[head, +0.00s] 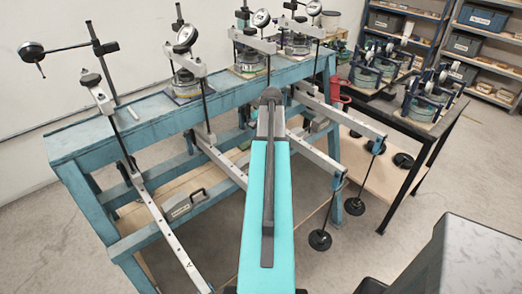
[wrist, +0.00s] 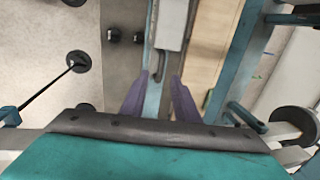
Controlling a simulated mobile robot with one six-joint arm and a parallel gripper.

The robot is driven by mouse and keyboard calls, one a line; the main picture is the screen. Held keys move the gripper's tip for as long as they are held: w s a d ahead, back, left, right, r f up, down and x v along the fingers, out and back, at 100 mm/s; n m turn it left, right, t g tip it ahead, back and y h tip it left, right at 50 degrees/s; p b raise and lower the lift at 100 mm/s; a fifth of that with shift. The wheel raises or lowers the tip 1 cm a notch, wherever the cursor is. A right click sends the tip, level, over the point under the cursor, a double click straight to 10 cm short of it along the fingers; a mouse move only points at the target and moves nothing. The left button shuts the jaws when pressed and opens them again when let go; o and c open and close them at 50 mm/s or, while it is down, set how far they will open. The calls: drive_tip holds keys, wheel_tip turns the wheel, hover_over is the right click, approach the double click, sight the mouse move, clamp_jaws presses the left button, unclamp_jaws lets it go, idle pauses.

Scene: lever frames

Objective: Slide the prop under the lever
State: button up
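Several pale metal levers stick out from the blue frame in the head view: one at the left (head: 168,232), one left of my arm (head: 218,158), and others to the right (head: 312,153). I cannot pick out the prop with certainty in either view. Beyond the fingertips are a blue beam (wrist: 152,98) and a grey box-like part (wrist: 172,25). In the head view my turquoise arm hides the gripper and part of the frame's middle.
The blue bench (head: 70,140) carries dial gauges and round cells. Hanger rods with black weights (head: 320,240) hang at the right. A dark table (head: 425,125) with more devices stands farther right, before shelves (head: 480,45).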

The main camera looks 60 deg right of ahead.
drive_tip(key=shift+w+d+f+p, duration=0.1)
drive_tip(key=shift+w+f+p, duration=0.1)
drive_tip(key=shift+f, duration=0.6)
drive_tip(key=shift+w+f+p, duration=0.1)
drive_tip(key=shift+f+p, duration=0.1)
drive_tip(key=shift+f, duration=0.55)
clamp_jaws()
